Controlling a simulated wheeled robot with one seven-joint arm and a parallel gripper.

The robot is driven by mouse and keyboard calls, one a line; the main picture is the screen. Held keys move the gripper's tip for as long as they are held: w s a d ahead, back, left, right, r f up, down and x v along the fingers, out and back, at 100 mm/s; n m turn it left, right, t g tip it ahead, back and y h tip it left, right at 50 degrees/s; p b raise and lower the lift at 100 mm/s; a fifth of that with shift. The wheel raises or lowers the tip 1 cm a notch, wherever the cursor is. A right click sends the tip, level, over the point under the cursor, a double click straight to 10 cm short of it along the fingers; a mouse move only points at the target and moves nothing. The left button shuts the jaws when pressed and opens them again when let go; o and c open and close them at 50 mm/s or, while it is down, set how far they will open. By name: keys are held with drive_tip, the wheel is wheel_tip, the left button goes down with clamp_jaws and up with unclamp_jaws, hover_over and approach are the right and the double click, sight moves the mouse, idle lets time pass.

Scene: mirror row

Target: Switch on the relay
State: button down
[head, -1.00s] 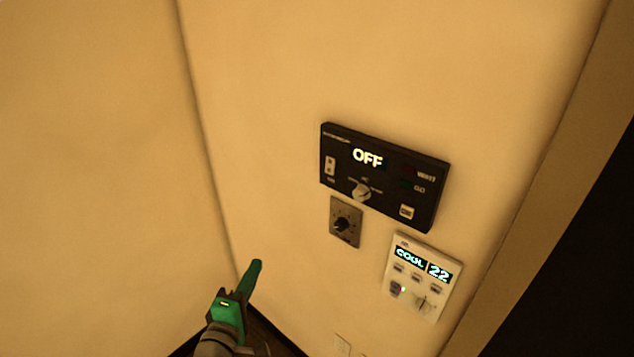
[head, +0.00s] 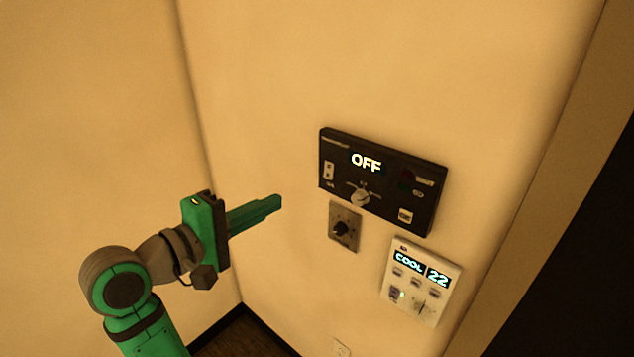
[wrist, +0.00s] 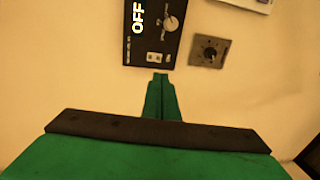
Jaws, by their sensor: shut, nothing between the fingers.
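The relay looks to be the black panel (head: 384,180) on the wall, with a lit display (head: 366,162) reading OFF. It has a white rocker switch (head: 328,170) at its left end, a pale knob (head: 360,197) at its lower middle and a small white button (head: 405,215) at lower right. My gripper (head: 278,203) is shut and empty, left of the panel and apart from it. In the wrist view my fingertips (wrist: 160,78) point at the panel's end, just short of the rocker switch (wrist: 155,57) in the picture.
Below the panel is a grey plate with a dark dial (head: 344,227). A white thermostat (head: 421,281) reading COOL 22 is at lower right. A wall outlet (head: 341,348) is low down. A wall corner lies at left, and a dark opening (head: 570,270) at right.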

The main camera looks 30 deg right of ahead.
sight(328, 177)
drive_tip(key=x, duration=1.4)
drive_tip(key=shift+d, duration=0.1)
